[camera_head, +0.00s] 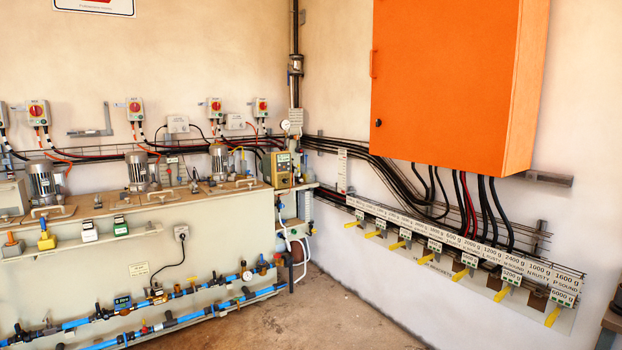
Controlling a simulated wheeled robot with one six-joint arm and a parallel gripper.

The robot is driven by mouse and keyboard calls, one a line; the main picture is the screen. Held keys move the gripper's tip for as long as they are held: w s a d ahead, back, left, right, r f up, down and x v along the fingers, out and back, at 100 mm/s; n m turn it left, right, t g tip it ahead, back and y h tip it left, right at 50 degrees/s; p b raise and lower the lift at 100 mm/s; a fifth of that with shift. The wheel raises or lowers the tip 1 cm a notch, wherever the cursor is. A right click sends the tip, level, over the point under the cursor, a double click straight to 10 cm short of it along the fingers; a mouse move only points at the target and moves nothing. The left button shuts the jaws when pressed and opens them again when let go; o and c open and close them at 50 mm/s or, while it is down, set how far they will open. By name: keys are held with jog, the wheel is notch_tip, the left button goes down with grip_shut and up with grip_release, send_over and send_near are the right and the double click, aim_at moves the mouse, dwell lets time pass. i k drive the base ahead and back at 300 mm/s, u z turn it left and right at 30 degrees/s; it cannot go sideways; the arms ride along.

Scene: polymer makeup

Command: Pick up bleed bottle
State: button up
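I cannot single out the bleed bottle with certainty. A small dark brown rounded object (298,252) sits low in the corner, beside a white hose (306,250), and it may be the bottle. It is too small and partly covered to tell. My gripper is not in view.
A long grey tank (215,235) with pumps on top stands along the left wall, with blue pipes (75,323) low in front. An orange cabinet (445,80) hangs on the right wall above a row of yellow-handled levers (458,275). The concrete floor (325,315) between is clear.

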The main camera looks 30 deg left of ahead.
aim_at(310, 174)
jog(key=u, duration=0.35)
jog(key=i, duration=0.6)
jog(key=u, duration=1.1)
jog(key=i, duration=1.75)
jog(key=u, duration=0.25)
jog(key=i, duration=1.65)
jog(key=z, duration=1.2)
jog(key=i, duration=1.3)
jog(key=z, duration=0.9)
